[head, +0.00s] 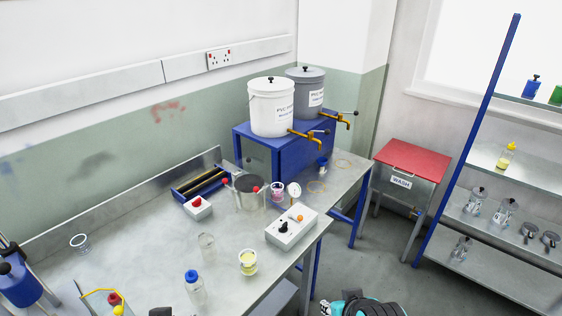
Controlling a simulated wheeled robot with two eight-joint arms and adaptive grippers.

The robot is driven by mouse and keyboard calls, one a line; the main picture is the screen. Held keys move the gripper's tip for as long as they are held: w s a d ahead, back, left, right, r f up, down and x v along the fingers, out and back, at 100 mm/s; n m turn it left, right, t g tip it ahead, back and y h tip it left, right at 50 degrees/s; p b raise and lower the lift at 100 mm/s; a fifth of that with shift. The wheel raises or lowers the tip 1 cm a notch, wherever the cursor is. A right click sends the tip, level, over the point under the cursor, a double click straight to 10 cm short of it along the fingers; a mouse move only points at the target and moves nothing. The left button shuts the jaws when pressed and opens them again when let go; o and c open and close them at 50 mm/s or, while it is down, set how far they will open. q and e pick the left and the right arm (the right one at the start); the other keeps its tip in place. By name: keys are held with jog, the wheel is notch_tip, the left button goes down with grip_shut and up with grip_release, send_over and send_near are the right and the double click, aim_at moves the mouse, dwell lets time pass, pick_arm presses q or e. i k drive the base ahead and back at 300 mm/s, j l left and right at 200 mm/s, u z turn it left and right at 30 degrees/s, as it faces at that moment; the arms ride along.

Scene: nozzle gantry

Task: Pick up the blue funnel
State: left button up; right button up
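Neither of my grippers can be made out. A teal and black part of my body shows at the bottom edge, right of the bench.
The bench (130,220) carries a blue-capped bottle (195,288), a clear beaker (207,248), a yellow-filled cup (248,263), a control box (291,230) and a metal pot (249,190). White (270,105) and grey (305,88) buckets stand on a blue stand. The bench's left middle is clear.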

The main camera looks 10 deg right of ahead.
aim_at(322, 160)
jog(key=i+l+u, duration=0.15)
jog(key=u, duration=0.2)
jog(key=i+l+u, duration=0.1)
jog(key=l+u, duration=0.65)
jog(key=i+l+u, duration=0.1)
jog(key=l+u, duration=0.15)
jog(key=l, duration=0.75)
jog(key=l+u, duration=0.2)
jog(key=l, duration=0.8)
jog(key=k+l+u, duration=0.1)
jog(key=l+u, duration=0.15)
jog(key=l, duration=0.8)
jog(key=i+l, duration=0.1)
jog(key=l, duration=0.45)
jog(key=i+l, duration=0.1)
jog(key=l, duration=0.45)
jog(key=i+l, duration=0.1)
jog(key=l, duration=0.45)
